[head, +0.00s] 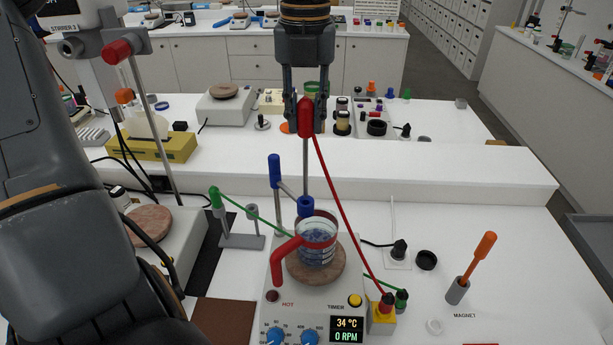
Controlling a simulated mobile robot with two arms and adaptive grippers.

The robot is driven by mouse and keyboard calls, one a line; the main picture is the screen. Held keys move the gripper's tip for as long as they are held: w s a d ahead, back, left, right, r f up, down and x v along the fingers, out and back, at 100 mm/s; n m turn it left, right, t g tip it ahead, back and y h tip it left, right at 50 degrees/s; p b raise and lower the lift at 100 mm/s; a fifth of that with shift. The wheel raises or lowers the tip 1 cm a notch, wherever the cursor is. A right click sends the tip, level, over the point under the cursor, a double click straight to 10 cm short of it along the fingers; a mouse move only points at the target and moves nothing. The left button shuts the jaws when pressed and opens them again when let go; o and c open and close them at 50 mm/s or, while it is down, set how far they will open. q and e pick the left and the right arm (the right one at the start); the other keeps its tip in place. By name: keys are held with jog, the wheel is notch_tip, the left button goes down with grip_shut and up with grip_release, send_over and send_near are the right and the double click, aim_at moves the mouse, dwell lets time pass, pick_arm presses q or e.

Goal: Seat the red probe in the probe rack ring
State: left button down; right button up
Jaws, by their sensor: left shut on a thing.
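My left gripper (306,112) hangs at the top centre of the head view, shut on the red handle of the red probe (305,122). The probe is upright. Its thin metal shaft runs down to the blue ring (306,206) above a glass beaker (317,250); I cannot tell how far the tip reaches into ring or beaker. A red cable trails from the handle to the right. The grey probe rack (242,241) stands left of the beaker, with a grey ring post (252,212) on its right side. A green probe (215,197) is at its left side. My right gripper is not in view.
A blue-topped post (275,170) stands close left of the shaft. The beaker sits on a hotplate (315,295), with a red handle at its side. A green cable crosses between rack and beaker. An orange-handled rod (485,245) stands at right. A raised shelf (430,172) lies behind.

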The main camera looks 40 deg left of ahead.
aim_at(304, 103)
pick_arm(q)
jog(key=shift+r+p, duration=1.15)
jog(key=shift+r, duration=0.7)
jog(key=shift+f, duration=0.15)
